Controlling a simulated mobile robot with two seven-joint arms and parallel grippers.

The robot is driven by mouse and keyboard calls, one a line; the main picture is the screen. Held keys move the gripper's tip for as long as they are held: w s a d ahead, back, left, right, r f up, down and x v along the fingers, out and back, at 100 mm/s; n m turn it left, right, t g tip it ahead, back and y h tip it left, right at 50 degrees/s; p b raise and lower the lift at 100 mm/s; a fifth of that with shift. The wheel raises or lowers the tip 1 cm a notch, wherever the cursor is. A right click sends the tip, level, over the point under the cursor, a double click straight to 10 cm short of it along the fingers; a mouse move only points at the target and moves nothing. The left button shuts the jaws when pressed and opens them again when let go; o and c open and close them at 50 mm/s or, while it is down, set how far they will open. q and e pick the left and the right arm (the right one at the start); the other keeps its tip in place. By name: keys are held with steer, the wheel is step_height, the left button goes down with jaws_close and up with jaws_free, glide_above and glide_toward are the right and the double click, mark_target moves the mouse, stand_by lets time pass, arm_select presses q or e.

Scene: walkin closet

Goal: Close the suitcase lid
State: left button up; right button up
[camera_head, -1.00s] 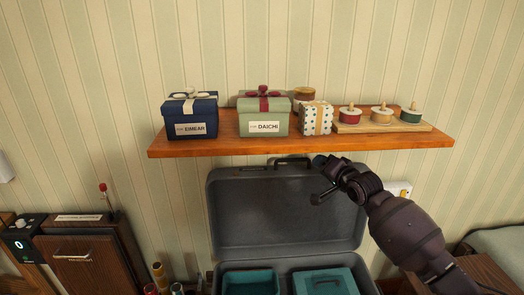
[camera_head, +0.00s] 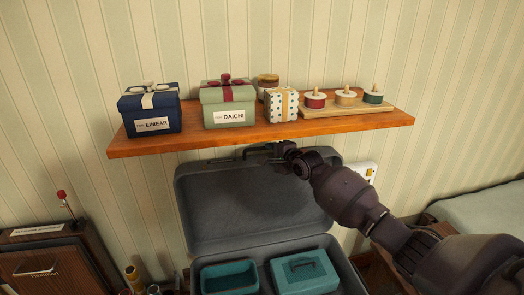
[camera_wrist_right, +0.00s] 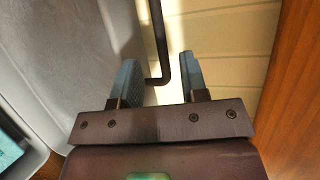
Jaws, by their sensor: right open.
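The grey suitcase lid (camera_head: 245,205) stands open, tilted back towards the wall, in the head view. Its grey inner face also shows in the wrist view (camera_wrist_right: 65,50). The dark handle (camera_head: 232,153) is on the lid's top edge, just under the shelf. My right gripper (camera_head: 272,151) is at the top edge, by the handle's right end. In the wrist view its two fingers (camera_wrist_right: 158,78) are apart, with a thin dark bar, apparently the handle (camera_wrist_right: 160,35), reaching between them. I cannot tell whether they touch it. My left gripper is not in view.
A wooden shelf (camera_head: 270,134) runs close above the lid and gripper, bearing gift boxes (camera_head: 228,103) and a spool rack (camera_head: 345,108). Two teal containers (camera_head: 305,272) lie in the suitcase base. A wooden cabinet (camera_head: 50,268) stands left; a wall switch (camera_head: 367,171) is right.

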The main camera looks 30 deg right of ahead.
mark_target(261, 149)
steer(key=shift+b+x, duration=0.35)
steer(key=shift+x, duration=2.55)
jaws_close()
